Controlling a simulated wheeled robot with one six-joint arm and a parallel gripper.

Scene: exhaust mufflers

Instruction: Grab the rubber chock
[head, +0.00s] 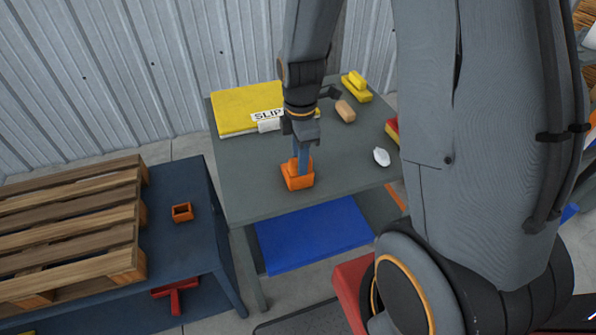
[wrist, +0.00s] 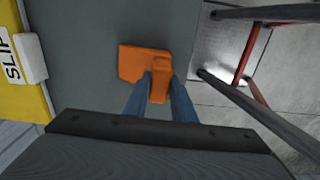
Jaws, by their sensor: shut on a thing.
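The rubber chock appears to be the orange block (head: 298,181) with a wide base and a raised narrower top, on the grey table (head: 240,165) near its front edge. It also shows in the wrist view (wrist: 135,62). My gripper (head: 301,166) points down from above and is shut on the block's raised top. In the wrist view, the blue fingers of my gripper (wrist: 160,88) lie on either side of that top. The block seems to rest on the table; a small gap beneath it cannot be ruled out.
A yellow SLIP sign (head: 240,106), a tan block (head: 345,111), a yellow stepped block (head: 357,87) and a white object (head: 381,156) are on the table. A blue bench (head: 190,245) at left holds a wooden pallet (head: 75,225) and a hollow orange piece (head: 182,212).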

